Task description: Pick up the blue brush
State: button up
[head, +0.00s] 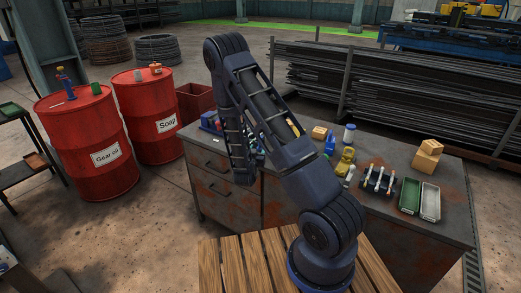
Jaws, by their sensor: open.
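I cannot clearly make out a blue brush. A small upright blue object (330,143) stands on the workbench, right of my arm, too small to identify. More blue items (210,120) sit at the bench's left end, partly hidden by my arm. My gripper (243,178) hangs low at the end of my arm, pointing down in front of the bench's drawers. It is open, small and dark in this view, and I see nothing held in it.
The grey workbench (455,210) carries a white bottle (349,133), a yellow object (346,160), a rack (378,180), green (410,195) and grey (430,201) trays, and boxes (427,158). Red Gear oil (95,145) and Soap (150,115) drums stand left. Wooden slats (235,265) lie in front.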

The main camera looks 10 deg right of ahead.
aim_at(260, 145)
jog(key=shift+x, duration=2.65)
jog(key=shift+d, duration=0.1)
jog(key=shift+c, duration=0.5)
jog(key=shift+r, duration=0.1)
grip_shut()
